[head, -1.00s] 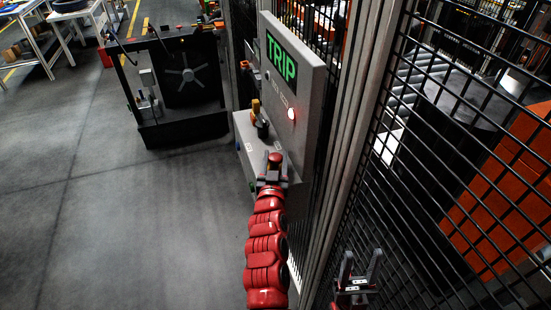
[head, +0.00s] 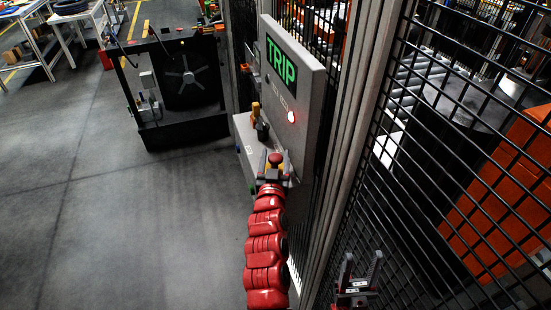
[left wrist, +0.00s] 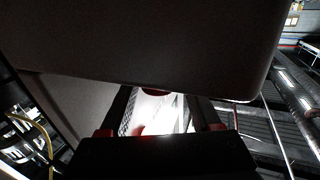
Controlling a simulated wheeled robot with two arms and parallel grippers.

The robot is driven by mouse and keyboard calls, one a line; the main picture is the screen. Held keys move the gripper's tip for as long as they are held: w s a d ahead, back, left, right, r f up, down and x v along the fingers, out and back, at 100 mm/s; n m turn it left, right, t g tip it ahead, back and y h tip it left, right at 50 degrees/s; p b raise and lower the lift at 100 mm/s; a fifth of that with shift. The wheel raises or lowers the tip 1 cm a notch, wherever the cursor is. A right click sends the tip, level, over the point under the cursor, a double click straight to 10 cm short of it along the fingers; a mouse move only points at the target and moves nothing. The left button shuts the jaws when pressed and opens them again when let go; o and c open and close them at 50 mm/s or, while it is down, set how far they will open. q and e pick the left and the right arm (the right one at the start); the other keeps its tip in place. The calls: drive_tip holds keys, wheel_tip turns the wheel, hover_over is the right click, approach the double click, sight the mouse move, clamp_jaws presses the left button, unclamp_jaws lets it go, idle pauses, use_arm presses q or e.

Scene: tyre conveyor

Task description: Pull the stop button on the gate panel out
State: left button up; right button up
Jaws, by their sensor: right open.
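The stop button (head: 275,159) is a red mushroom head on a yellow base, on the sloped lower part of the grey gate panel (head: 297,110). My left gripper (head: 275,167) is at the button, with one finger on each side and gaps between. It is open. In the left wrist view its two fingers (left wrist: 158,112) stand apart, and a sliver of the red button (left wrist: 155,93) shows under a large grey surface. Whether the button is in or out cannot be told. My right gripper (head: 358,272) is open and empty, low beside the fence.
A green TRIP sign (head: 281,61) and a lit red lamp (head: 291,117) are on the panel. A yellow-and-black switch (head: 259,118) sits just beyond the button. Mesh fence (head: 450,170) stands to the right. The floor (head: 150,220) at left is clear.

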use_arm(q)
drive_tip(key=shift+f, duration=0.1)
drive_tip(key=shift+s+f, duration=0.15)
drive_tip(key=shift+s, duration=0.35)
drive_tip(key=s+a, duration=0.1)
drive_tip(key=s, duration=1.5)
drive_tip(key=shift+s+a+r+b, duration=0.2)
drive_tip(key=shift+b, duration=0.2)
